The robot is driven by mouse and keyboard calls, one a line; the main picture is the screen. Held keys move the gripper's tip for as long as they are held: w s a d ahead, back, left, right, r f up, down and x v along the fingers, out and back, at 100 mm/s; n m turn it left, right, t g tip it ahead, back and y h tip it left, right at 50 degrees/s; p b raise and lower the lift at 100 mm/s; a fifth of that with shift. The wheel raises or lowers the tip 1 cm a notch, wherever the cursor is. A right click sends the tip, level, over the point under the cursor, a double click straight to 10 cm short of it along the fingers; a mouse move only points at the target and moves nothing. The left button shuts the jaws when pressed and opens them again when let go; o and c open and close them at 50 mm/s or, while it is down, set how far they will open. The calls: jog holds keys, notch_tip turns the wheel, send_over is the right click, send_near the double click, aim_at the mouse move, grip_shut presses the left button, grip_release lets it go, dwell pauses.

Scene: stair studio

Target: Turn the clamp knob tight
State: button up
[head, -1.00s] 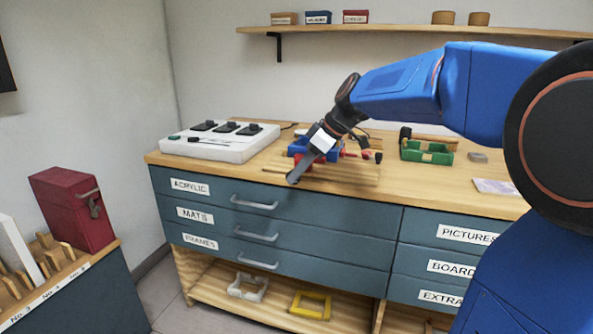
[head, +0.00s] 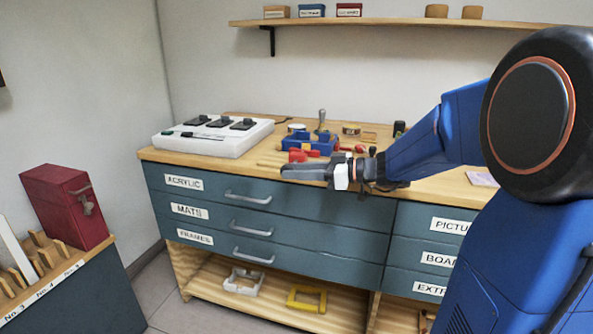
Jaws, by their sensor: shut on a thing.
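My gripper (head: 288,172) reaches in from the right, low over the front edge of the bench, with its fingers pointing left. It is shut on the clamp knob, which the grey fingers mostly hide. Red clamp parts (head: 297,155) show just above and behind the fingers, in front of a blue open box (head: 323,144). More red shows to the right of the box, partly behind my wrist. How far the knob is turned cannot be made out.
A white console with black switches (head: 213,136) stands on the bench's left. A grey-handled tool (head: 321,120) and small jars stand behind the blue box. A wall shelf (head: 390,22) runs above. Labelled blue drawers (head: 264,205) lie below. A red case (head: 66,206) stands at left.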

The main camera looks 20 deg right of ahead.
jog(key=shift+o, duration=0.2)
jog(key=shift+s+a+f+y, duration=0.2)
jog(key=shift+f+y, duration=0.05)
jog(key=shift+y, duration=0.15)
jog(key=o, duration=0.7)
jog(key=shift+t, duration=0.3)
jog(key=shift+o, duration=0.2)
jog(key=shift+r, duration=0.1)
jog(key=shift+d, duration=0.15)
jog(key=v, duration=1.7)
jog(key=shift+d+r, duration=0.1)
jog(key=shift+r, duration=0.05)
